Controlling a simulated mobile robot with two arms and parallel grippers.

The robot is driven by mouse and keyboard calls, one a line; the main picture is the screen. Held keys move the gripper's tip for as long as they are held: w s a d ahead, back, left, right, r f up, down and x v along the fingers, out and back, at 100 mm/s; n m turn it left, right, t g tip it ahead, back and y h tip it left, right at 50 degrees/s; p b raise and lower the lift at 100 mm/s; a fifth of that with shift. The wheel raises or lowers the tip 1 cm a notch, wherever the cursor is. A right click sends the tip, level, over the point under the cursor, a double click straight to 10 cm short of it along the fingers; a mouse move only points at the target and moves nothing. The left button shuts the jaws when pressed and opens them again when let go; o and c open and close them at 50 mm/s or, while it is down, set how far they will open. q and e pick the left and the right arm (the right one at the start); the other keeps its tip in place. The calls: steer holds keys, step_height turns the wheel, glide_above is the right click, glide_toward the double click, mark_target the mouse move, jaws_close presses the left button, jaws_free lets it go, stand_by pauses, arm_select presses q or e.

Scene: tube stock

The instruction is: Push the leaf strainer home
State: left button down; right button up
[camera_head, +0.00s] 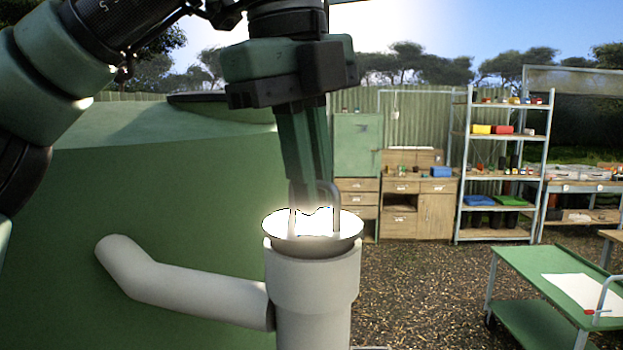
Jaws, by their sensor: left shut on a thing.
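The leaf strainer (352,226) is a shallow metal bowl with a glaring bright inside and a thin upright loop handle. It sits at the mouth of a grey vertical pipe (312,290), its rim standing above the pipe's top edge. I cannot tell how deep it reaches inside. My left gripper (309,203) comes down from above with its fingers shut on the strainer's handle. The fingertips are close over the bowl, and glare hides part of the grip. My right gripper is not in view.
A grey side pipe (190,290) joins the vertical pipe from a large green tank (150,180) at left. A green trolley (540,270) with a white sheet stands at right. Shelves (505,135) and wooden cabinets (420,210) stand behind. The gravel between is clear.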

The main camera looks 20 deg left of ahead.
arm_select(q)
steer(key=shift+f+b, duration=0.5)
steer(key=shift+f, duration=0.1)
stand_by(0.7)
steer(key=c, duration=1.5)
jaws_free()
steer(key=shift+r, duration=0.1)
step_height(320, 180, up, 8)
steer(key=s+p, duration=0.1)
steer(key=p, duration=0.2)
steer(key=shift+s+a+f, duration=0.2)
steer(key=shift+a, duration=0.15)
